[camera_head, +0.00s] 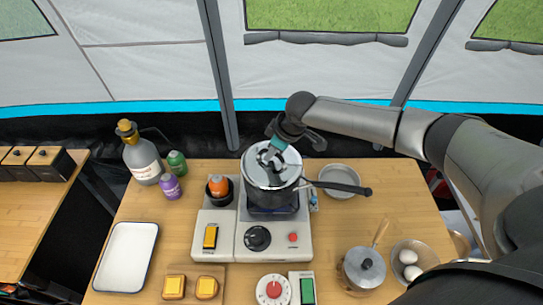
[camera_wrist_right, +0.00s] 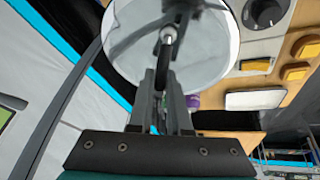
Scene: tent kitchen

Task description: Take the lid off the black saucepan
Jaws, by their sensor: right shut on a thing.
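The black saucepan (camera_head: 272,201) stands on the burner of a white cooker, with its long black handle pointing right. Its glass lid (camera_head: 259,172) with a pale rim is over the pan's mouth. I cannot tell whether the lid rests on the rim or is slightly raised. My right gripper (camera_head: 277,146) reaches in from the back right and is shut on the lid's handle. In the right wrist view, the fingers (camera_wrist_right: 165,82) close around the dark handle above the large glass lid (camera_wrist_right: 205,45). My left gripper is not in view.
The cooker (camera_head: 225,247) fills the table's middle. Left are a bottle (camera_head: 143,160), small jars and a white tray (camera_head: 126,257). A metal bowl (camera_head: 340,178) sits under the pan's handle. A small pot (camera_head: 364,268) and an egg bowl (camera_head: 411,259) are front right.

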